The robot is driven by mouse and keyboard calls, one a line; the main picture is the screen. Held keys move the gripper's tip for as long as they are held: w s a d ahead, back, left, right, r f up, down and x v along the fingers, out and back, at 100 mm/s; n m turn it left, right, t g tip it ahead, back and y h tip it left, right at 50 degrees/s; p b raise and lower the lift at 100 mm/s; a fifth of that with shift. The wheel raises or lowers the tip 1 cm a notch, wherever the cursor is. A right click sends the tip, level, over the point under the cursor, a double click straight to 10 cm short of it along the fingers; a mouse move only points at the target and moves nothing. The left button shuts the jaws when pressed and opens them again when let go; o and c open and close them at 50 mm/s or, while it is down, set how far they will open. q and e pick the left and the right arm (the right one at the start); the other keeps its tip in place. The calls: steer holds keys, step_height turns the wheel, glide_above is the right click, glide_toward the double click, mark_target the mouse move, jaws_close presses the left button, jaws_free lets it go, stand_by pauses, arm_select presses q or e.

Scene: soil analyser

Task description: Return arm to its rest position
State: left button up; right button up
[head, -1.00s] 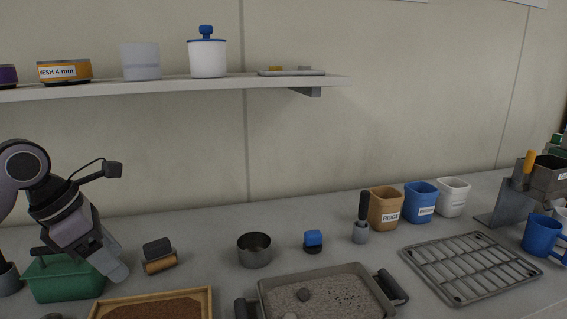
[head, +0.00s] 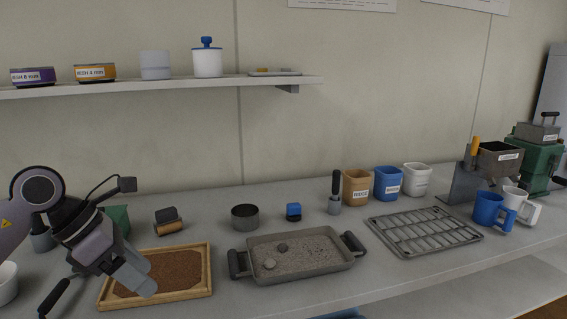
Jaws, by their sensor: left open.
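My left arm comes in from the left, and its gripper (head: 142,275) hangs over the left part of the wooden-framed tray of brown soil (head: 205,262). The gripper points down to the right. Its fingers are open and I see nothing held between them. The fingers hide part of the tray. My right gripper is not in view.
A grey pan of gravelly soil (head: 300,276) with dark handles stands right of the wooden tray. A shelf (head: 200,82) runs above. The counter's front right is clear.

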arm_select(q)
steer(key=s+d+n+t+h+p, duration=0.2)
steer(key=s+d+n+t+h, duration=0.15)
steer(key=d+n+h, duration=0.9)
steer(key=a+f+n+t+y+p, duration=0.1)
steer(key=a+f+n+t+y, duration=0.35)
steer(key=n, duration=0.65)
steer(key=a+f+n+t+y+p, duration=0.1)
steer(key=f+n+t+y, duration=0.6)
steer(key=n, duration=0.4)
steer(key=s+a+f+n+g+y, duration=0.2)
steer(key=s+f+n+g, duration=0.1)
steer(key=s+f+n, duration=0.2)
steer(key=s+a+f+n+g+y, duration=0.2)
steer(key=s+f+n, duration=0.3)
steer(key=s+f, duration=0.4)
step_height(320, 180, down, 3)
steer(key=shift+s+f+g+y, duration=0.1)
steer(key=shift+s+g+y, duration=0.3)
steer(key=shift+g, duration=0.4)
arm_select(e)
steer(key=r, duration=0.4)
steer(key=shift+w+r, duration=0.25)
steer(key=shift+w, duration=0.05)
